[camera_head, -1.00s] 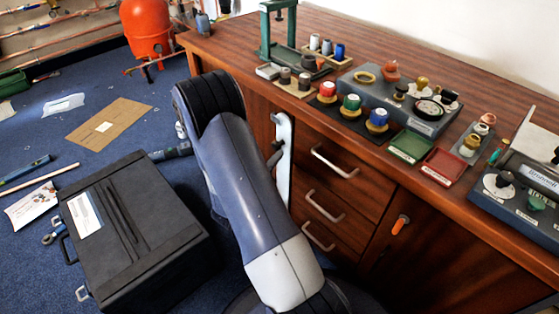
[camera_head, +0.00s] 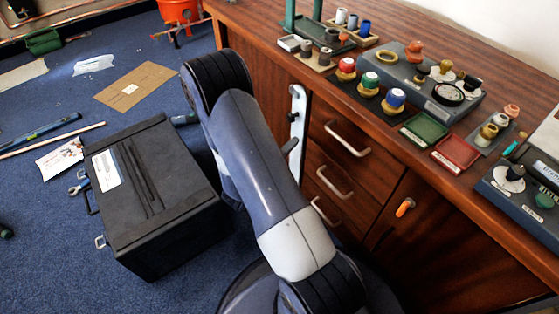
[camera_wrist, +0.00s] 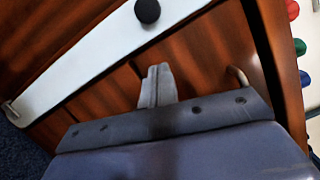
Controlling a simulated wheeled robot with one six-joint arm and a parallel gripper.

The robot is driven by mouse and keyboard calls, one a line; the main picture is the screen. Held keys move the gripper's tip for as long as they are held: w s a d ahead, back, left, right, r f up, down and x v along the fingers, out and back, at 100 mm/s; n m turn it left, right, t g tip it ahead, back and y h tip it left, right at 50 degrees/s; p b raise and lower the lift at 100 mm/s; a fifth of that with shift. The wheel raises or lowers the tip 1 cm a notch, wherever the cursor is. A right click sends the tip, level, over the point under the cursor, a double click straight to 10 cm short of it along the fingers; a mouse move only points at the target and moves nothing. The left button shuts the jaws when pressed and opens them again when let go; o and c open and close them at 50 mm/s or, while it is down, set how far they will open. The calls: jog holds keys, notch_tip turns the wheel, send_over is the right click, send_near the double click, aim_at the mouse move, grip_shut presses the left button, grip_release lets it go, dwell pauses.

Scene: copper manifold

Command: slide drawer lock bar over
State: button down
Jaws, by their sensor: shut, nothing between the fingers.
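The drawer lock bar (camera_head: 298,115) is a pale metal strip standing upright on the bench front, just left of the drawers. In the wrist view the bar (camera_wrist: 95,55) runs diagonally across the upper left. A round black knob (camera_wrist: 147,11) sits on it at the top edge. My gripper (camera_wrist: 157,70) is shut and empty, its fingertips over the brown wood below the bar in the picture. The fingers appear apart from the knob; their distance from the wood is unclear.
Three drawers with curved metal handles (camera_head: 347,140) lie right of the bar, then a door with an orange handle (camera_head: 405,207). A black case (camera_head: 165,205) stands on the blue carpet at left. The benchtop holds several coloured caps and trays (camera_head: 424,130).

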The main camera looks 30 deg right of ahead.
jog(key=p+v, duration=0.1)
jog(key=v, duration=0.6)
jog(key=shift+s+a+p, duration=0.15)
jog(key=shift+a+p, duration=0.2)
